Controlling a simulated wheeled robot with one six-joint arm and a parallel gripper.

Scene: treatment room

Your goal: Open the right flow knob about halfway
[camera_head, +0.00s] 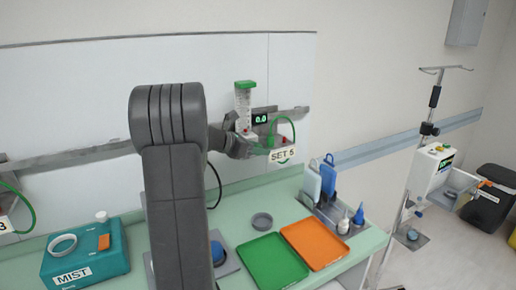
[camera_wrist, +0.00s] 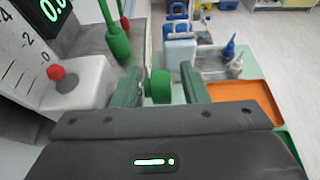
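The right flowmeter (camera_head: 243,105) is on the wall rail, with a green top, a display (camera_head: 260,119) reading 0.0 and a "SET 5" label (camera_head: 282,155). In the wrist view its display (camera_wrist: 47,8) also shows 0.0, beside a scale. A round green knob (camera_wrist: 159,86) lies between the fingertips of my gripper (camera_wrist: 160,90). The fingers stand apart, with a visible gap on each side of the knob.
A green hose (camera_wrist: 116,35) hangs close to my left finger. A red button (camera_wrist: 57,72) is on the flowmeter body. Below is a counter with a green tray (camera_head: 272,262), an orange tray (camera_head: 315,244), bottles (camera_head: 328,175) and a teal MIST box (camera_head: 85,262).

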